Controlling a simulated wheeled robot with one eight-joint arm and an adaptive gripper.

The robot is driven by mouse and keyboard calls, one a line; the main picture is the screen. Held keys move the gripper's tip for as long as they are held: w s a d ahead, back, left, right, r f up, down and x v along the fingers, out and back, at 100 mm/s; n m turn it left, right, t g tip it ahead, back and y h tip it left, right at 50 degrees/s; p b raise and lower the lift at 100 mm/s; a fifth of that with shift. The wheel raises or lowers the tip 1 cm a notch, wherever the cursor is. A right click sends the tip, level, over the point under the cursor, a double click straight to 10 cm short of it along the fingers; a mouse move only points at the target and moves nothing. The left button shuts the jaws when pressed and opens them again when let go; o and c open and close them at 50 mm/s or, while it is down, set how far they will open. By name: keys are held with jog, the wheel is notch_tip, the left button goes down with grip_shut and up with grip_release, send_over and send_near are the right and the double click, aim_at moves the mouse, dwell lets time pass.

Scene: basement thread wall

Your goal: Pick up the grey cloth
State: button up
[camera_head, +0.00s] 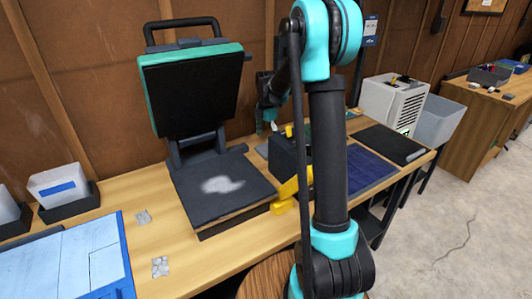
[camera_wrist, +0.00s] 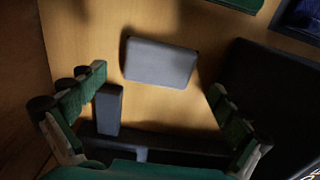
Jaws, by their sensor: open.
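A grey, block-like piece (camera_wrist: 158,62), which looks like the folded grey cloth, lies on the wooden table in the wrist view. My gripper (camera_wrist: 157,82) is open, with one green-padded finger to the left of the cloth and one to the right. I cannot make out the cloth there.
A press with a raised lid (camera_head: 192,90) has a black base plate (camera_head: 240,196) bearing a pale smear. A dark box (camera_head: 288,158), a blue mat (camera_head: 368,168) and a white machine (camera_head: 392,103) stand to the right. Dark bars (camera_wrist: 108,112) lie near my left finger.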

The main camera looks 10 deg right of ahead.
aim_at(266, 149)
notch_tip(266, 149, down, 4)
jog(key=shift+a+f, duration=0.1)
jog(key=shift+a, duration=0.05)
jog(key=c, duration=0.9)
notch_tip(266, 149, up, 20)
dwell(0.4)
